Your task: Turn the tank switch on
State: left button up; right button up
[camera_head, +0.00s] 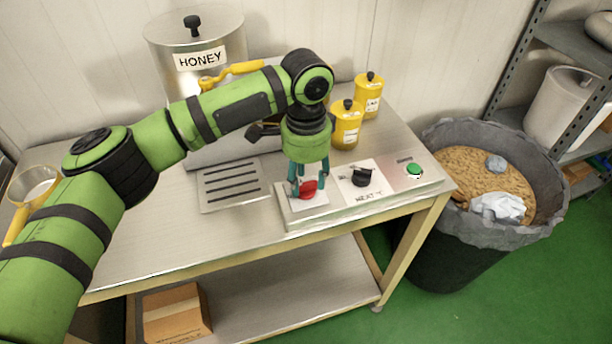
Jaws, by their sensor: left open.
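The control panel (340,205) lies along the right front edge of the steel table. It carries a red switch (308,187) at its left, a black knob (362,177) in the middle and a green button (414,170) at its right. Which of them is the tank switch I cannot read. My left gripper (308,185) points down at the red switch, with its open fingers around or just beside it; contact cannot be told. The honey tank (215,85) with its yellow tap handle (232,75) stands behind my arm. My right gripper is not in view.
Two yellow jars (346,125) (369,96) stand behind the panel. A slotted drip tray (232,184) lies to its left. A full grey bin (485,190) stands right of the table. A cardboard box (176,313) sits on the lower shelf.

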pick_arm(q)
jog(key=shift+w+f, duration=0.1)
jog(key=shift+f, duration=0.7)
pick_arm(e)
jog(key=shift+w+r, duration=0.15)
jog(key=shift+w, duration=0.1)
pick_arm(q)
grip_shut()
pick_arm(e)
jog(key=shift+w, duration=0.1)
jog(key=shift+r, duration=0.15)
